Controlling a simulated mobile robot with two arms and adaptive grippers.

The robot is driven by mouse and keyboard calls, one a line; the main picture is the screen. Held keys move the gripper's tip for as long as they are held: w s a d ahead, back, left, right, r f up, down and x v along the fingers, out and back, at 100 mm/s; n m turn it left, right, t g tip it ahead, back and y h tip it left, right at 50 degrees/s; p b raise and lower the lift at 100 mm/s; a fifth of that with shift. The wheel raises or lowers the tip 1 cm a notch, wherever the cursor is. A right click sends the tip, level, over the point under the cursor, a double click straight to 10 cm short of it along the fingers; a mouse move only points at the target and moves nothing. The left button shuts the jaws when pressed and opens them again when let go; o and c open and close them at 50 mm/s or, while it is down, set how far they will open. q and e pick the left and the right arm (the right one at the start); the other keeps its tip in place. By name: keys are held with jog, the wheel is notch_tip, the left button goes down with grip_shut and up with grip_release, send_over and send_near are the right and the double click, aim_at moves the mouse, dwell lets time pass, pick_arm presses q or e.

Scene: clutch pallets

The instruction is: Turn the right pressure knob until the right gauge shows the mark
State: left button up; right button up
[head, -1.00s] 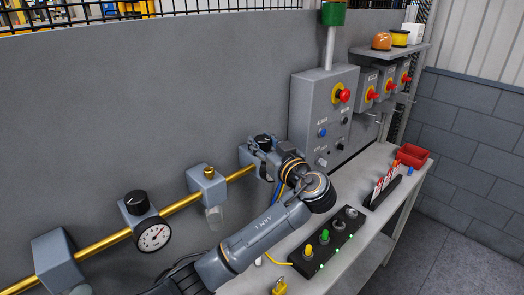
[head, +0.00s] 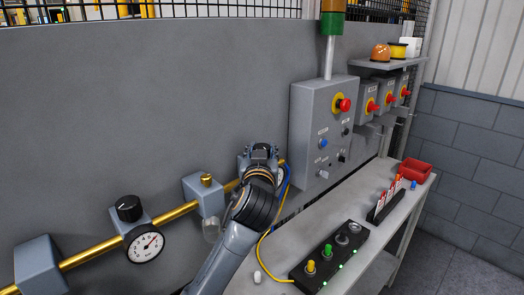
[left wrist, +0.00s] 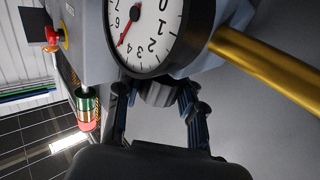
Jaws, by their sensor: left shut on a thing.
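My left gripper (head: 262,152) is at the right pressure regulator on the brass pipe, and its fingers hide most of the knob in the head view. In the left wrist view the two fingers (left wrist: 156,108) are shut on the right knob (left wrist: 157,92), a dark round knob. The right gauge (left wrist: 150,28) fills the top of that view. It has a white face, black digits and a red needle pointing between the 4 and the 6. I cannot make out a target mark on the visible part of its face. In the head view only a sliver of this gauge (head: 281,176) shows. My right gripper is out of view.
A left gauge (head: 145,244) and its black knob (head: 127,208) sit farther left on the brass pipe (head: 92,257). A grey control box (head: 318,125) with a red button stands right of my gripper. A bench (head: 335,222) below carries a black switch strip (head: 328,255).

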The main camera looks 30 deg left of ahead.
pick_arm(q)
jog(key=shift+f, duration=0.15)
dwell(0.3)
jog(key=o, duration=1.2)
jog(key=v, duration=1.2)
jog(key=shift+s, duration=0.15)
